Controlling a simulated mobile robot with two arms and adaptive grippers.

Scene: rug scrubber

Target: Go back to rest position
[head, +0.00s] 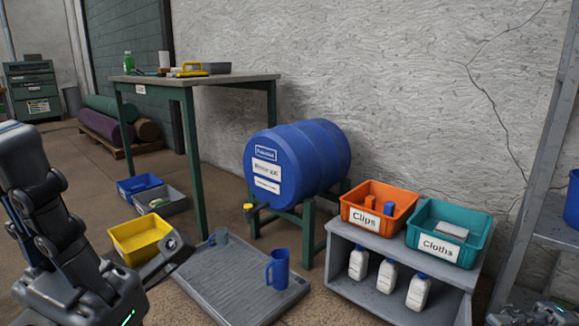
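My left arm comes in from the left edge, and its dark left gripper (172,250) is in front of the yellow bin and the left side of the grey tray. I see nothing clearly held in it, and its finger opening cannot be made out. Part of my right gripper (530,314) shows at the bottom right corner, near the grey shelf unit and cut off by the frame edge. Its fingers cannot be made out.
A yellow bin (138,233) stands left. A blue barrel (295,160) lies on a green stand. A low grey shelf (345,283) carries orange (347,197) and teal bins (416,221).

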